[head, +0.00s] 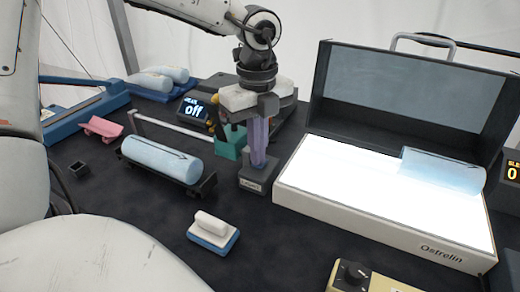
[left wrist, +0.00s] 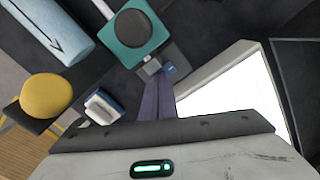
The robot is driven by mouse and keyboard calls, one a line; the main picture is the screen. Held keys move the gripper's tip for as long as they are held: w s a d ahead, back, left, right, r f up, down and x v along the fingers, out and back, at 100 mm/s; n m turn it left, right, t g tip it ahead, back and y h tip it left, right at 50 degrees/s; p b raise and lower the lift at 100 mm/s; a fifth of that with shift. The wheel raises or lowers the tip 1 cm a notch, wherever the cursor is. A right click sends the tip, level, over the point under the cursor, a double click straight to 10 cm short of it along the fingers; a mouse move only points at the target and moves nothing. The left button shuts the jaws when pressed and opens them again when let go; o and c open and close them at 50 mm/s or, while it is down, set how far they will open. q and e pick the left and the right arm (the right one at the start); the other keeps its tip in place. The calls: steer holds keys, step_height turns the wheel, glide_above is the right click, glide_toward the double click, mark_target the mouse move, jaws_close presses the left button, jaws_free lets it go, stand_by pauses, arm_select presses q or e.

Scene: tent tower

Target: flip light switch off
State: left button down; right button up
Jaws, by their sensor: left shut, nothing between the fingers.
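The light box (head: 390,225), an open case marked "Ostrelin", stands at the right with its panel glowing bright white. It also shows in the left wrist view (left wrist: 225,85). A small dark grey switch box (head: 258,180) with a label on its front stands just left of the light box. My left gripper (head: 259,160) points down with its purple fingers shut and empty, the tips at the top of the switch box. I cannot tell whether they touch it. The fingers hide the switch's top. In the left wrist view the purple fingers (left wrist: 157,95) reach toward the small box.
A blue cylinder (head: 160,158) lies in a black cradle at the left. Another cylinder (head: 443,171) rests on the light box. A teal block (head: 231,140) stands close behind the gripper. A blue-and-white block (head: 212,231) and a beige knob box (head: 365,277) are in front.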

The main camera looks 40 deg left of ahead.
arm_select(q)
steer(key=shift+f+b, duration=0.4)
steer(key=shift+b, duration=0.05)
steer(key=shift+r, duration=0.15)
steer(key=shift+r+p, duration=0.4)
steer(key=shift+r, duration=0.15)
steer(key=shift+r+p, duration=1.2)
steer(key=shift+r, duration=1.65)
